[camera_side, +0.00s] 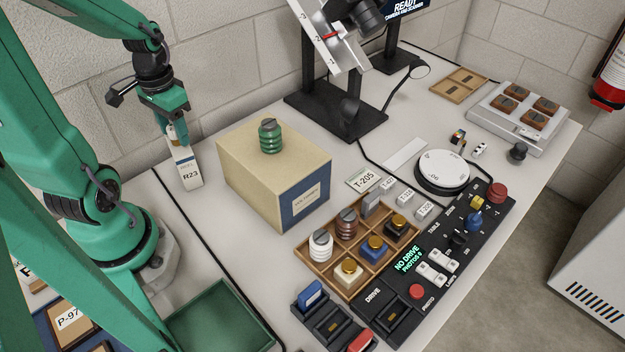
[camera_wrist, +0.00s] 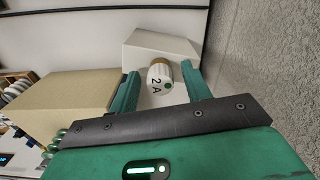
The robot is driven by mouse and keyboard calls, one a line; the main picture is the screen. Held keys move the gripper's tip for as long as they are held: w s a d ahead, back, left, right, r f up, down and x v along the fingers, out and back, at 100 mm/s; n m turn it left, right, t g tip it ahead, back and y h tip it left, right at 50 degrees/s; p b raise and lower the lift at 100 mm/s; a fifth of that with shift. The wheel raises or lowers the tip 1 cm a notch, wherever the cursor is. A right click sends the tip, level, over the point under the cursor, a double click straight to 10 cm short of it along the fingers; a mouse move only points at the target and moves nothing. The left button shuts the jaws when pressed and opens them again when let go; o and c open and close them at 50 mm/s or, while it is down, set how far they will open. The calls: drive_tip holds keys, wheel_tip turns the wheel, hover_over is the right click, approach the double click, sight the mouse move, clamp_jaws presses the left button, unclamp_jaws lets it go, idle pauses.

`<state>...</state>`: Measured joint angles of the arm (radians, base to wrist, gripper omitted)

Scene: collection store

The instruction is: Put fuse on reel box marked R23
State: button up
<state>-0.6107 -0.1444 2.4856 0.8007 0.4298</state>
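The fuse (camera_wrist: 159,76) is a white cylinder marked 2 A, with a brass-coloured band and a green dot at one end. It is on top of the pale reel box (camera_wrist: 143,43), apparently standing. In the side view the box marked R23 (camera_side: 189,176) stands upright near the wall, with the fuse (camera_side: 178,134) partly hidden at its top. My gripper (camera_wrist: 163,86) is open, its two green fingers on either side of the fuse with a visible gap at each. In the side view my gripper (camera_side: 177,128) is right above the box.
A larger tan box (camera_side: 250,178) with a green ribbed insulator (camera_side: 270,136) on it stands right of the reel box. A green tray (camera_side: 225,320) lies in front. A wooden compartment tray (camera_side: 335,275) and a black control panel (camera_side: 440,265) are farther right.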

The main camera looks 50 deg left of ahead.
drive_tip(key=shift+r, duration=0.1)
wheel_tip(320, 180, up, 12)
idle(1.0)
idle(0.5)
drive_tip(key=w+d+r+m+t, duration=0.1)
drive_tip(key=d+t, duration=0.4)
drive_tip(key=d, duration=0.9)
drive_tip(key=shift+w+r+m+t, duration=0.15)
drive_tip(key=shift+w+m+t, duration=0.15)
drive_tip(key=shift+w+m, duration=0.3)
